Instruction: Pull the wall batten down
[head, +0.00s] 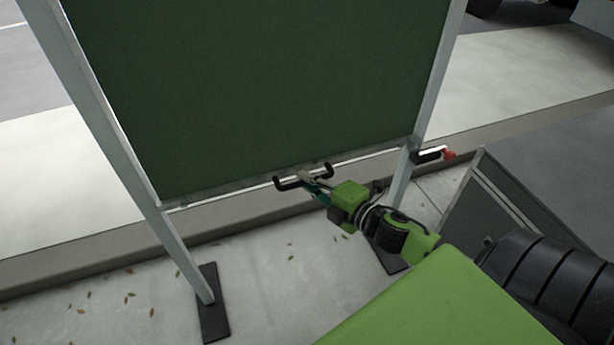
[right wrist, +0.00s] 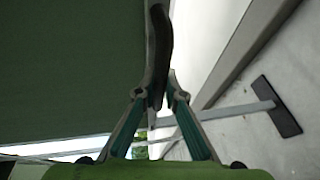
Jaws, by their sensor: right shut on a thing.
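A dark green wall panel (head: 260,80) hangs between two grey posts in the head view. The wall batten (head: 222,194) is the thin pale bar along its lower edge. A black handle (head: 281,184) with upturned ends is at the middle of the batten. My right gripper (head: 308,177) is shut at the handle's middle, and its fingers partly hide it. In the right wrist view my right gripper (right wrist: 164,97) has its fingertips together on the dark curved handle (right wrist: 158,50), beside the green panel (right wrist: 65,70). My left gripper is not in view.
The posts stand on dark flat feet (head: 213,310) on pale pavement with scattered leaves. A black piece with a red knob (head: 448,154) sits by the right post. A grey box-like panel (head: 500,205) stands at right. A kerb (head: 60,262) runs behind the frame.

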